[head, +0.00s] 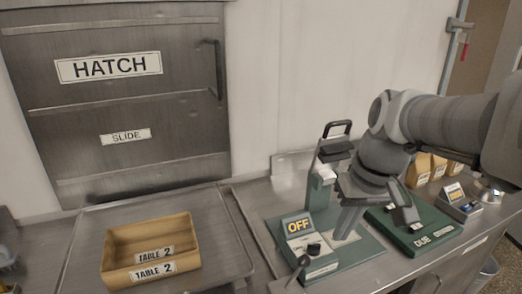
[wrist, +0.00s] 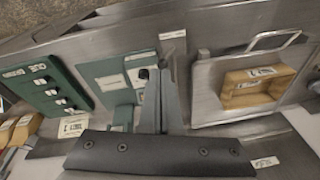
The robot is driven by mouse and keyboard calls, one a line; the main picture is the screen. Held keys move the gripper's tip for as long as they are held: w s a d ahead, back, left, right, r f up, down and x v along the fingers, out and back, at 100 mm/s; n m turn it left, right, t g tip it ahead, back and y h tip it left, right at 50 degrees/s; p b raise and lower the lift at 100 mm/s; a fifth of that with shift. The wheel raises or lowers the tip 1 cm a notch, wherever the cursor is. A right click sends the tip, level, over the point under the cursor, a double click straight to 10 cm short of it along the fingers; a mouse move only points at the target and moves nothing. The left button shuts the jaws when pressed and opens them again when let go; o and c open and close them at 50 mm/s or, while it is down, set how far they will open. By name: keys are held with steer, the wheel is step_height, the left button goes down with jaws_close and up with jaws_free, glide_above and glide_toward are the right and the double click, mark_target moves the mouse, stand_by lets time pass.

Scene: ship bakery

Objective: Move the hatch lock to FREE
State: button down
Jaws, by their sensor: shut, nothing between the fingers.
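The grey metal hatch (head: 120,98) stands at the left of the head view, with a "SLIDE" label and a dark vertical handle (head: 215,70) on its right side. I cannot make out a lock marked FREE. My gripper (head: 346,232) points down over the green machine (head: 328,250), which has an "OFF" sign and a black knob. In the wrist view my gripper (wrist: 163,68) is shut and empty, its fingers hiding part of the machine.
A tan "TABLE 2" bin (head: 150,250) sits on a metal tray (head: 85,250) before the hatch. A dark-handled upright press (head: 330,150) rises behind my gripper. A green board (head: 415,235), a small grey device (head: 458,203) and tan packages (head: 420,170) crowd the right side.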

steer(key=w+d+f+n+g+y, duration=0.1)
steer(key=w+d+f+g+y, duration=0.2)
steer(key=w+d+f, duration=0.5)
steer(key=shift+w, duration=1.4)
steer(key=s+a+f, duration=0.1)
steer(key=a+f, duration=0.7)
steer(key=shift+s+f, duration=0.25)
steer(key=shift+f, duration=0.1)
steer(key=shift+r, duration=0.15)
